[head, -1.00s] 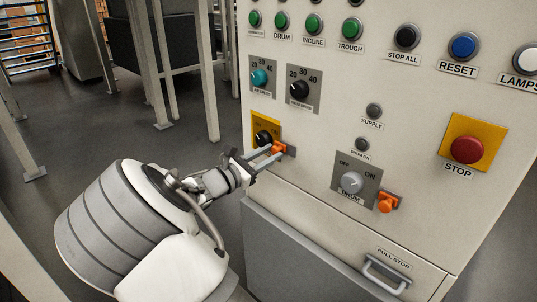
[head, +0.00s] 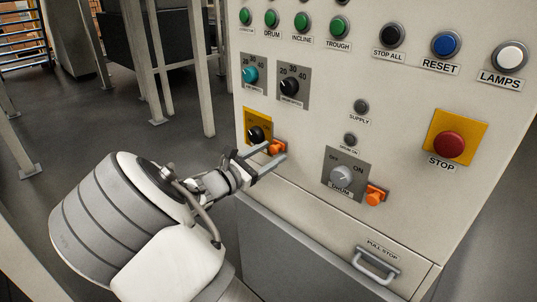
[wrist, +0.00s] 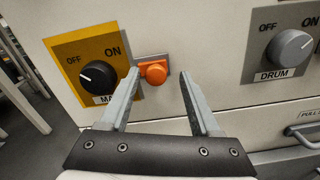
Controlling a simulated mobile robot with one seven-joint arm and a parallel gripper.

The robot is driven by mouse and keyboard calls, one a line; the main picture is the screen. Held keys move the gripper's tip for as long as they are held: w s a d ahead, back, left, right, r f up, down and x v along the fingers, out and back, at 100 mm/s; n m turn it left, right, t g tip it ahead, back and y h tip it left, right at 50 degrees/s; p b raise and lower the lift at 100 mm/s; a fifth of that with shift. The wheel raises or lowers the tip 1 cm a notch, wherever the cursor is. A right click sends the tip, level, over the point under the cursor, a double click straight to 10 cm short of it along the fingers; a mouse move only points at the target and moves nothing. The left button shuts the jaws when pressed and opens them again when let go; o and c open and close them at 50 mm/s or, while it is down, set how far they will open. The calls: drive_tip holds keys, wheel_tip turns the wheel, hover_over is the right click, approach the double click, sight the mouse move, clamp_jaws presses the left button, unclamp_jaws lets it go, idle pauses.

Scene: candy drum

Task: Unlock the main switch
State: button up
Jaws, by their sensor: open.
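The main switch is a black knob (head: 256,134) on a yellow plate (wrist: 72,61) at the left of the panel. In the wrist view its black knob (wrist: 99,75) has a white mark pointing toward OFF. An orange lock piece (wrist: 154,73) sits on a small grey plate just right of the switch; it also shows in the head view (head: 275,147). My gripper (wrist: 157,75) is open, with one finger on each side of the orange piece in the wrist view. Whether the fingers touch it I cannot tell.
The grey DRUM knob (head: 341,176) with its own orange piece (head: 375,195) is to the right. The red STOP button (head: 449,145) and the pull handle (head: 376,265) are farther right. Dials (head: 289,86) and green buttons sit above.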

drive_tip(key=p+v, duration=0.3)
drive_tip(key=v, duration=1.4)
drive_tip(key=shift+s+a+r, duration=0.1)
drive_tip(key=shift+s, duration=0.05)
drive_tip(key=s+d+r+m+g+y+p, duration=0.25)
drive_tip(key=d+m+g, duration=0.25)
drive_tip(key=d, duration=0.5)
drive_tip(key=s+d+r+m+g+y+p, duration=0.2)
drive_tip(key=s+d+r+m+g, duration=0.15)
drive_tip(key=d+m+g, duration=0.4)
drive_tip(key=s+d+r+m+t+y+p, duration=0.2)
drive_tip(key=s+d+r+m+y+p, duration=0.1)
drive_tip(key=s+r, duration=0.4)
drive_tip(key=s+d+r+m+t+y+p, duration=0.3)
drive_tip(key=s+r+m+y+p, duration=0.1)
drive_tip(key=s+r+m, duration=0.3)
drive_tip(key=shift+s+d+r+m+y, duration=0.4)
drive_tip(key=shift+r+m+y, duration=0.15)
drive_tip(key=shift+m+y, duration=0.15)
